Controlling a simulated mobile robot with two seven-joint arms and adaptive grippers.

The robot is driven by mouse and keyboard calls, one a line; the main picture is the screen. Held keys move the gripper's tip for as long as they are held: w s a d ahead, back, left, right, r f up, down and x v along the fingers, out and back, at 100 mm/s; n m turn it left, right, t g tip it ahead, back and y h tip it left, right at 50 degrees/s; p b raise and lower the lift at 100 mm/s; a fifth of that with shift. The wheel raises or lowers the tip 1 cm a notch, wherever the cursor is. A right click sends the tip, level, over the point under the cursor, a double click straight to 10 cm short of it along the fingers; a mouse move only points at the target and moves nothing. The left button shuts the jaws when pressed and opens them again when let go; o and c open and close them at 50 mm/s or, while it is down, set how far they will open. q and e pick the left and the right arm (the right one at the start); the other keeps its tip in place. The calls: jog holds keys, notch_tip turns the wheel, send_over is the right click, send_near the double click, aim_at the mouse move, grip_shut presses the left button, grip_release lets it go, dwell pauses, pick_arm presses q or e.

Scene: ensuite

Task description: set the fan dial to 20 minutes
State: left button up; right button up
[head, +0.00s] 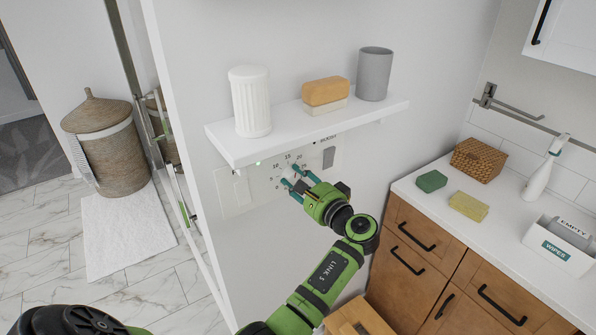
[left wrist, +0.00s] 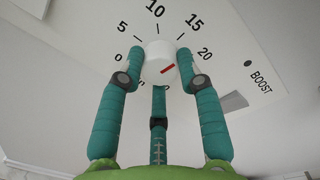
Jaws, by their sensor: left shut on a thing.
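The fan dial is a white round knob (left wrist: 157,55) on a wall panel (head: 235,190) under a shelf. Printed numbers 5, 10, 15 and 20 ring it, with a 0 at its left. A red mark (left wrist: 168,70) shows at the lower right of the knob's face, on the side of the 20. A finger hides the scale there, so I cannot tell the exact reading. My left gripper (head: 293,182) is shut on the knob; its teal fingers also show around it in the left wrist view (left wrist: 160,75). My right gripper is out of view.
The white shelf (head: 225,146) juts out above the panel, bearing a ribbed white jar (head: 250,102), a tan and cream block (head: 325,93) and a grey cup (head: 374,74). A counter (head: 408,187) with wooden drawers stands at the right. A wicker basket (head: 105,150) stands at the left.

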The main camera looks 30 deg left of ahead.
pick_arm(q)
jog(key=m+p, duration=0.2)
jog(key=m, duration=0.1)
jog(key=shift+s+a+p, duration=0.1)
jog(key=shift+p, duration=0.3)
jog(key=shift+m+p, duration=1)
jog(key=shift+m, duration=0.6)
jog(key=shift+r, duration=0.1)
jog(key=o, duration=1.1)
jog(key=shift+o, duration=0.2)
